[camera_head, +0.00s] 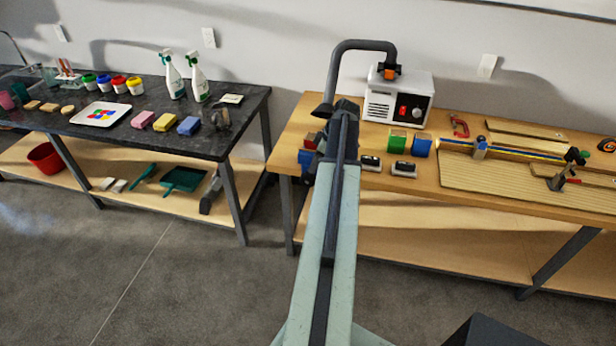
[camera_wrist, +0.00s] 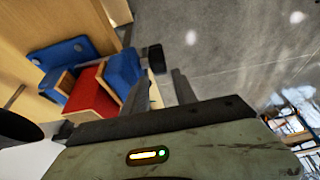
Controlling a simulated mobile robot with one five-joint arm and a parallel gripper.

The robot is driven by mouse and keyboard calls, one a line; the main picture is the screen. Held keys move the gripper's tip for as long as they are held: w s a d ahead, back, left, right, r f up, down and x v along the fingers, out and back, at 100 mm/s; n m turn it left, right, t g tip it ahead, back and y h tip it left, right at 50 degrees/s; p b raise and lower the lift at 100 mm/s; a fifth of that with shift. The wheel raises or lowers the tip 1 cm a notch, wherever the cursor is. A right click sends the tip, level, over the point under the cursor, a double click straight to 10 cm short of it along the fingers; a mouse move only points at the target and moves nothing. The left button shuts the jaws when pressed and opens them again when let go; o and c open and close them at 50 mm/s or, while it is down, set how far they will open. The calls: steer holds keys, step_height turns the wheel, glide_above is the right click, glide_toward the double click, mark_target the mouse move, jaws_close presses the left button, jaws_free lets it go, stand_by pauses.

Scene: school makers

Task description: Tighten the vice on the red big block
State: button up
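The blue vice (camera_wrist: 65,57) is fixed at the table's left end. In the wrist view the red big block (camera_wrist: 90,97) sits between its blue jaws, with the front jaw (camera_wrist: 124,72) on the right. A dark handle knob (camera_wrist: 155,58) sticks out on the vice's outer side. My gripper (camera_wrist: 164,72) has its two grey fingers apart, close to this knob. I cannot tell whether they touch the handle. In the head view the red block (camera_head: 310,140) and part of the vice (camera_head: 306,158) show left of my arm, which hides the gripper.
The wooden workbench (camera_head: 440,180) carries a white machine (camera_head: 412,98) with a grey hose, a green block (camera_head: 397,143), a blue block (camera_head: 421,145) and clamped planks. A dark cleaning table (camera_head: 180,85) stands to the left. Open floor (camera_head: 170,260) lies in front.

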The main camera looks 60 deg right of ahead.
mark_target(309, 175)
steer(key=b+x, duration=0.6)
steer(key=x, duration=0.1)
steer(key=shift+s+d+f+b, duration=0.1)
steer(key=shift+f+b, duration=0.25)
steer(key=shift+r, duration=0.1)
jaws_close()
